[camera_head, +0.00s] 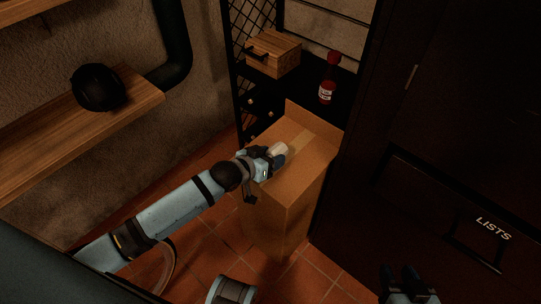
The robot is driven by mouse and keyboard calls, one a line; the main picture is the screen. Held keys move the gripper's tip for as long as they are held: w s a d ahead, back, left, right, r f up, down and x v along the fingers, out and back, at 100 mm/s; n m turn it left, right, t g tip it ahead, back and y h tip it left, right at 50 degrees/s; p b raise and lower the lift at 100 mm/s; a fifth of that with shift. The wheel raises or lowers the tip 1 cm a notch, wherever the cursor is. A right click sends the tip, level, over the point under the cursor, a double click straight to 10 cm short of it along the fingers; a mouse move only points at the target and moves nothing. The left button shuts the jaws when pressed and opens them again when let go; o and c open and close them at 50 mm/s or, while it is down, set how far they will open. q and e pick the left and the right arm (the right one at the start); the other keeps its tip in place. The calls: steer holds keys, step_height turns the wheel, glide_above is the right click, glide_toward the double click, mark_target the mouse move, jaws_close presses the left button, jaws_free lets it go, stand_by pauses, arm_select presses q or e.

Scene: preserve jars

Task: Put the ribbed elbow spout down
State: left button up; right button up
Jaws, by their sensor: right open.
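My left gripper (272,157) is over the near top of a tall cardboard box (309,163). A small pale piece (280,149), which I take for the ribbed elbow spout, shows at its fingertips, and the jaws look shut on it. The dark fingers hide part of it, and it is too small to make out ribs or a bend. I cannot tell whether it touches the box top. My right gripper (402,278) is open and empty at the bottom edge, well away from the box.
A black rack behind the box holds a wooden drawer box (273,54) and a red bottle (328,80). A wooden shelf (40,142) at left carries a dark round object (97,87). A dark cabinet (440,110) stands close at right. The box's far top is clear.

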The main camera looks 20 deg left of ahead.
arm_select(q)
steer(key=shift+o, duration=1.4)
